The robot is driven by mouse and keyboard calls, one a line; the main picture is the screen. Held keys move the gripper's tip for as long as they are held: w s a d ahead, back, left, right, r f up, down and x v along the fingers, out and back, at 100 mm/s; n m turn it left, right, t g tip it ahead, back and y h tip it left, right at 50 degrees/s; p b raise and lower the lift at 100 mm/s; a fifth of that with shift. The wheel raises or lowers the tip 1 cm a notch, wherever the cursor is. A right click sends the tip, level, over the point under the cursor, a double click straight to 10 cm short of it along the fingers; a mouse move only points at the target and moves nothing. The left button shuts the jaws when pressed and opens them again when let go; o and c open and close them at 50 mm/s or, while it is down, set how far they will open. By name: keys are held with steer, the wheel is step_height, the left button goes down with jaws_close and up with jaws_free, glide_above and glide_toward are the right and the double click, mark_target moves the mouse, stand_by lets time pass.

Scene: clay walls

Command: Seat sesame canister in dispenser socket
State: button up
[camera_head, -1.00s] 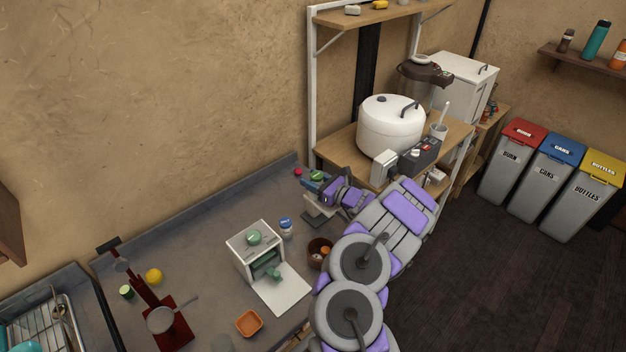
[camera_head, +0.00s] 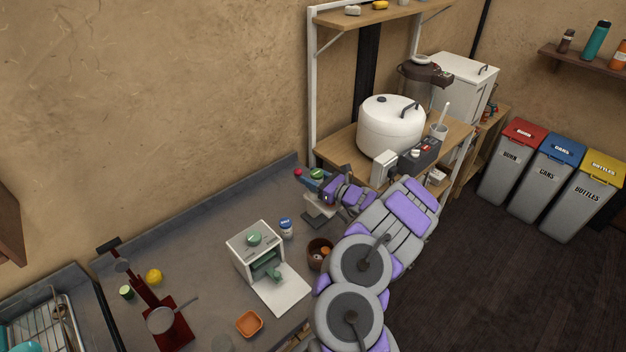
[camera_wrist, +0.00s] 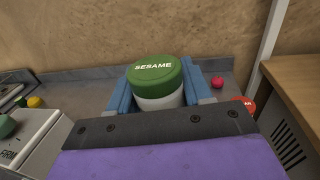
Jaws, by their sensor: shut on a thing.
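The sesame canister (camera_wrist: 155,72) has a green lid lettered SESAME and a white body. It is upright between the blue fingers of my gripper (camera_wrist: 158,88) in the wrist view. In the head view my gripper (camera_head: 315,184) is at the far right end of the grey counter, with the green lid of the canister (camera_head: 317,173) showing above the fingers. A small pale and dark stand (camera_head: 318,214) is just below and beside my gripper, partly hidden by it. I cannot tell whether it is the dispenser or where its socket is.
A white press-like box (camera_head: 255,262) with a green knob, a blue-lidded jar (camera_head: 286,228) and a brown bowl (camera_head: 319,252) stand left of my arm. A red ball (camera_wrist: 217,82) and a red lid (camera_wrist: 245,105) are right of the canister in the wrist view. The back wall is close.

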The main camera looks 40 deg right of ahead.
steer(key=shift+r, duration=0.65)
stand_by(1.7)
steer(key=shift+f+b, duration=1.35)
steer(key=shift+f, duration=0.2)
steer(key=o, duration=1.3)
steer(key=shift+s, duration=0.15)
steer(key=p+v, duration=0.4)
steer(key=v, duration=1.3)
steer(key=shift+f, duration=0.1)
